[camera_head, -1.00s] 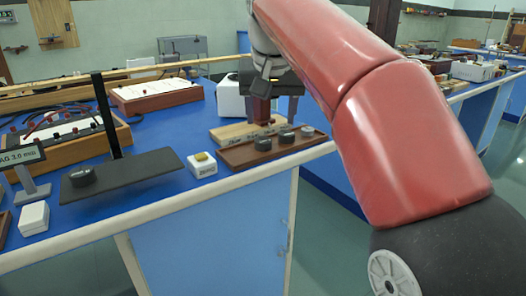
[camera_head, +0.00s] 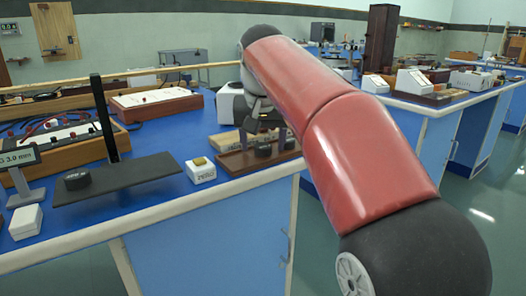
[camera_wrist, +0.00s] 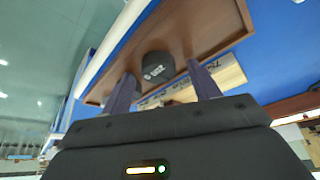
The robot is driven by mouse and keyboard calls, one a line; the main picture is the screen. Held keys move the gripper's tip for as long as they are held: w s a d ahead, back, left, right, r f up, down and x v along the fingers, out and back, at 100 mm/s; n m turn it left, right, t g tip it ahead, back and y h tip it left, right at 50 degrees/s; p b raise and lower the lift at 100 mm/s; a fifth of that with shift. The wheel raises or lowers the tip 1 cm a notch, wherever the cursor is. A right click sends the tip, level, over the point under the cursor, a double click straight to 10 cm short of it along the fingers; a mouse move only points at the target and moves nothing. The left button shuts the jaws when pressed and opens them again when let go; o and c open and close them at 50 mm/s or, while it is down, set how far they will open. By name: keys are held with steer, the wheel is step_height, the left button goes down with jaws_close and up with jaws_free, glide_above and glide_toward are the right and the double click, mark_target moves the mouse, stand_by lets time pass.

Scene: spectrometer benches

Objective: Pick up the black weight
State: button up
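Dark round weights (camera_head: 263,150) sit in a brown wooden tray (camera_head: 236,163) near the bench's front edge. Another (camera_head: 290,143) is to the right. One weight (camera_wrist: 157,66) with pale lettering shows in the wrist view, between and just beyond the fingertips of my gripper (camera_wrist: 163,75). My gripper is open and empty, with its fingers spread apart over the tray. Whether the fingers touch the weight cannot be told. Another black weight (camera_head: 77,179) rests on a dark flat platform (camera_head: 130,181) at left.
A pale lettered wooden block (camera_head: 222,140) lies behind the tray. A black post (camera_head: 104,118) rises at the platform. The bench's front edge (camera_head: 215,196) is close.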

steer(key=c, duration=1.2)
steer(key=shift+o, duration=0.2)
steer(key=shift+r, duration=0.1)
